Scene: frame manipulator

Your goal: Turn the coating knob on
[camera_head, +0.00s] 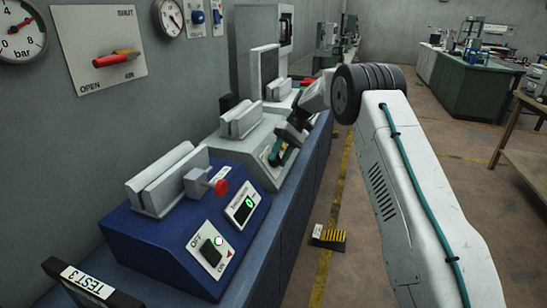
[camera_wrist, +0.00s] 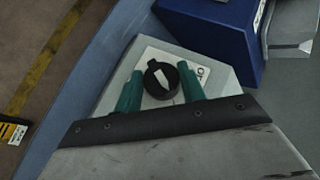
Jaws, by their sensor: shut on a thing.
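The coating knob (camera_wrist: 154,68) is a round black knob with a white pointer, on a white label plate (camera_wrist: 146,52) on the sloping front of a grey machine. In the wrist view it sits between the two teal fingers of my gripper (camera_wrist: 160,86), which is shut on it. The pointer lies nearly along the fingers, slightly slanted. The plate's lettering is mostly covered by a finger.
The aisle to the right is open.

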